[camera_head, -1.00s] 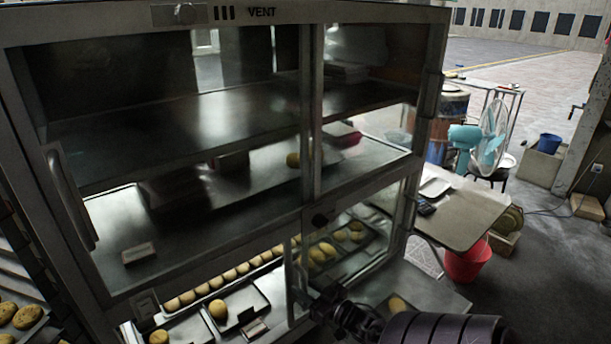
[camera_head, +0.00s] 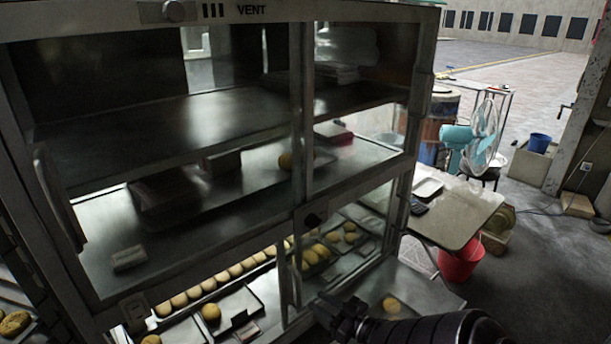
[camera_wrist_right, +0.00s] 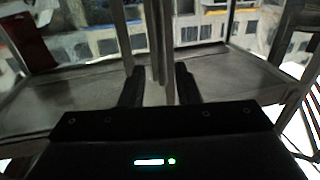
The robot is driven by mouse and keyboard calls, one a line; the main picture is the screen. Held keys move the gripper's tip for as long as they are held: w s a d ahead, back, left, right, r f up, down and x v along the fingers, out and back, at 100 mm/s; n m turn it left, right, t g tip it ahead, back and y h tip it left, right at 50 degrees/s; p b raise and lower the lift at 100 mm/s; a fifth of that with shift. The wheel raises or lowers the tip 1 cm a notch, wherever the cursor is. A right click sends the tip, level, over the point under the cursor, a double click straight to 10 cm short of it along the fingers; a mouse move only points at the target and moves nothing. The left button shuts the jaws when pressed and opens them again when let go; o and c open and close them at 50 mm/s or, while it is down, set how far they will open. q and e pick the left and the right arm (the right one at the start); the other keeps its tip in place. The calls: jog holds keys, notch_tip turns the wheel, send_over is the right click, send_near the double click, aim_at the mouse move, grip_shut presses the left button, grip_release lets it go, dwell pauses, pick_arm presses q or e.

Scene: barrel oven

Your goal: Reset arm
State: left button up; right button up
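My right gripper (camera_head: 328,308) is low in the head view, in front of the lower right part of the glass-fronted metal cabinet (camera_head: 300,215). In the right wrist view, its two dark fingers (camera_wrist_right: 160,86) are apart. A vertical metal bar (camera_wrist_right: 161,40) shows between them in that view; I cannot tell whether they touch it. No held object shows. My left gripper and arm are not in view.
Cabinet shelves hold trays with several yellow-brown buns (camera_head: 211,312). A long handle (camera_head: 58,200) is on the cabinet's left. A small table (camera_head: 455,208), a red bucket (camera_head: 460,262) and a blue fan (camera_head: 470,140) stand at right. Open floor lies beyond.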

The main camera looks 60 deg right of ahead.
jog(key=s+a+f+g, duration=0.3)
jog(key=a+f, duration=0.1)
jog(key=f, duration=0.6)
jog(key=s+a+f+m+g, duration=0.1)
jog(key=s+a+f+g, duration=0.25)
jog(key=f, duration=0.55)
jog(key=s+a+f+g, duration=0.2)
jog(key=a+f+g, duration=0.15)
jog(key=f, duration=0.65)
jog(key=s+a+f+n+g, duration=0.2)
jog(key=s+a+f, duration=0.4)
jog(key=a, duration=0.3)
jog(key=s+a+f+n+g+y, duration=0.1)
jog(key=s+a+f+n+g, duration=0.1)
jog(key=s+a+f+g, duration=0.3)
jog(key=s+a+f, duration=0.1)
jog(key=s+a, duration=0.2)
jog(key=a, duration=0.1)
jog(key=shift+s+a+f+n+y, duration=0.15)
jog(key=shift+a+f+n+y, duration=0.15)
jog(key=shift+a, duration=0.1)
jog(key=shift+s, duration=0.1)
